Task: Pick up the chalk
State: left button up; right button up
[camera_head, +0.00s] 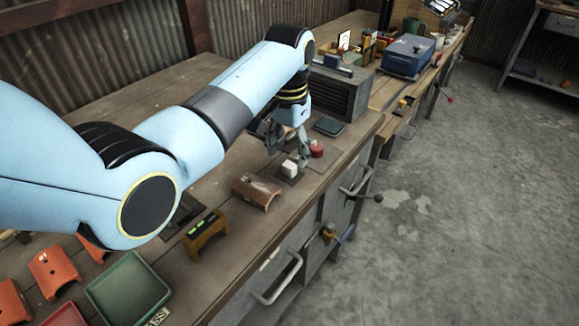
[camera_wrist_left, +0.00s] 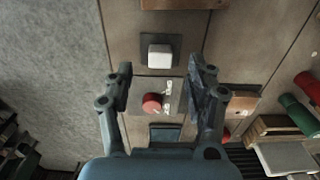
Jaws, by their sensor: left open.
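A small white block (camera_head: 289,169), which looks like the chalk, sits on a dark square plate on the wooden bench. It also shows near the top middle of the left wrist view (camera_wrist_left: 160,57). My left gripper (camera_head: 288,150) is open and empty above the bench, close to the white block and a red round piece (camera_head: 316,151). In the left wrist view the red piece (camera_wrist_left: 152,102) lies between the open fingers (camera_wrist_left: 160,85), and the white block is just beyond the fingertips. My right gripper is not seen.
A brown curved piece (camera_head: 257,193) lies nearer than the white block. A dark square tray (camera_head: 330,126) and a grey ribbed box (camera_head: 341,92) stand beyond the red piece. A yellow-brown holder (camera_head: 205,236) and green tray (camera_head: 128,288) are nearer. The bench's front edge is close by.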

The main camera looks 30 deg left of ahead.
aim_at(289, 164)
pick_arm(q)
notch_tip(289, 164, down, 4)
jog(key=shift+w, duration=0.1)
jog(key=shift+f, duration=0.45)
jog(key=c, duration=1.1)
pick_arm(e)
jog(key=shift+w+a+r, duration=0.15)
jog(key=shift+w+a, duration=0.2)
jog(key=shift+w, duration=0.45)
pick_arm(q)
jog(key=shift+r, duration=0.1)
